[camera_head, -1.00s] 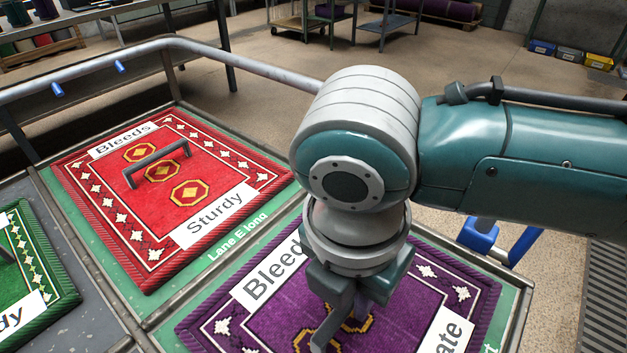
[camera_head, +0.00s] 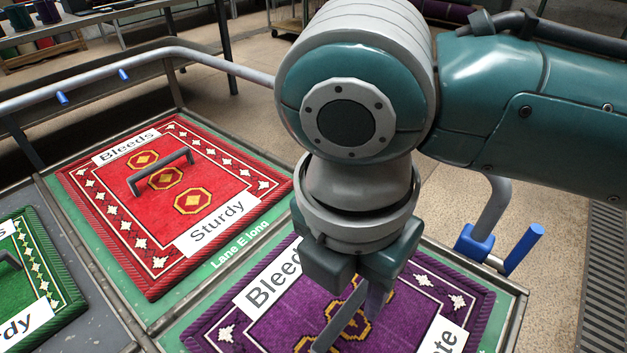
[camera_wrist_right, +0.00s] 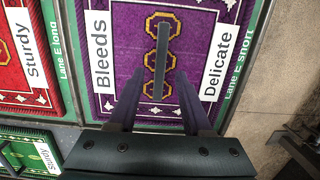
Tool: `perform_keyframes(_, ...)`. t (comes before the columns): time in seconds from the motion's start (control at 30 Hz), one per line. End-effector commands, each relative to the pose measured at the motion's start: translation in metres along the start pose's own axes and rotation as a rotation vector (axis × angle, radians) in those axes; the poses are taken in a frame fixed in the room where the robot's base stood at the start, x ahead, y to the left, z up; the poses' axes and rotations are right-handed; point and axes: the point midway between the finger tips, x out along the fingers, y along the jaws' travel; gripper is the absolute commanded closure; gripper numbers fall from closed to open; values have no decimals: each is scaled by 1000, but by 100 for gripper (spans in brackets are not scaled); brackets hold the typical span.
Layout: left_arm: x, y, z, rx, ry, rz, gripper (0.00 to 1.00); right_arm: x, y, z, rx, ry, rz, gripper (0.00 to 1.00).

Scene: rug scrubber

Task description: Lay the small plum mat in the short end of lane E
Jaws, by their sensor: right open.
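The small plum mat (camera_head: 290,312) lies flat in the green-floored bay of lane E's short end. It also shows in the right wrist view (camera_wrist_right: 195,25), with labels "Bleeds" and "Delicate" and a "Lane E short" mark beside it. Its grey bar handle (camera_head: 342,322) stands up from the middle. My right gripper (camera_head: 362,300) is open above the mat. In the right wrist view its fingers (camera_wrist_right: 158,98) point toward the handle (camera_wrist_right: 160,62), one on each side of its line, with nothing held. The wrist hides part of the mat in the head view. My left gripper is out of view.
A red mat (camera_head: 225,180) with a handle lies in lane E's long end, left of the plum mat. A green mat (camera_head: 45,262) lies farther left. A metal rail (camera_head: 190,50) runs behind the bays. A blue-handled lever (camera_head: 522,250) stands at the right.

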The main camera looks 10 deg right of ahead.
Motion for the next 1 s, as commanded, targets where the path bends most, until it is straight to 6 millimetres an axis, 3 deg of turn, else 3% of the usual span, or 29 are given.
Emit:
perform_keyframes(0.1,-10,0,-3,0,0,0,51,-31,1,1,-1,-1,4,51)
perform_keyframes(0.3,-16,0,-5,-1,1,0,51,-62,1,0,0,0,2,51)
perform_keyframes(0.43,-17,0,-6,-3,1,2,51,-68,0,-4,16,14,8,51)
perform_keyframes(0.57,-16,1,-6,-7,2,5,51,-65,-1,-30,158,107,63,51)
perform_keyframes(0.7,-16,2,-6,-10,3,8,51,-63,-6,-62,543,285,148,51)
perform_keyframes(0.77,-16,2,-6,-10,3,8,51,-62,-12,-64,761,348,170,51)
perform_keyframes(0.87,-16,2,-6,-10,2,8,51,-56,-32,-55,1144,408,184,51)
perform_keyframes(1.0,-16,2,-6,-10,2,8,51,-43,-81,-27,1625,379,186,51)
